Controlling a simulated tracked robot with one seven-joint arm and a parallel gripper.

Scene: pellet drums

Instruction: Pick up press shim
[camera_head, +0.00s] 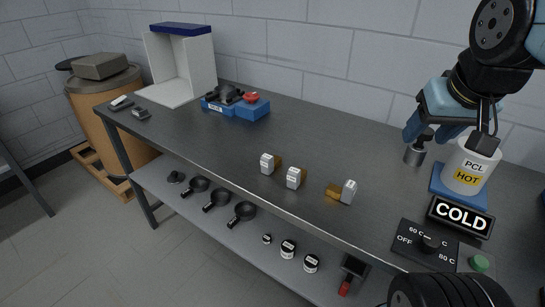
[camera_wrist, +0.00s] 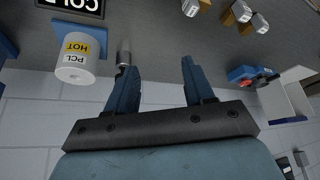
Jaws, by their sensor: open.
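No object is readably marked as the press shim, so I cannot tell which one it is. Three small pale blocks with labels, each beside a brown piece, stand mid-table: left (camera_head: 267,164), middle (camera_head: 294,178) and right (camera_head: 348,191). Two small grey pieces, one (camera_head: 121,102) and another (camera_head: 141,114), lie at the table's far left end. A blue press-like fixture (camera_head: 236,105) with a red knob stands at the back. My gripper (camera_wrist: 160,68) is open and empty, above the table's back right. A grey metal cylinder (camera_head: 414,155) with a dark top stands below it, near one finger in the wrist view.
A white pot marked PCL HOT (camera_head: 466,170) sits on a blue base near my gripper. A COLD sign (camera_head: 460,217) and a dial panel (camera_head: 426,243) are in front. A white open box (camera_head: 184,65) stands at the back left. The table's middle back is clear.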

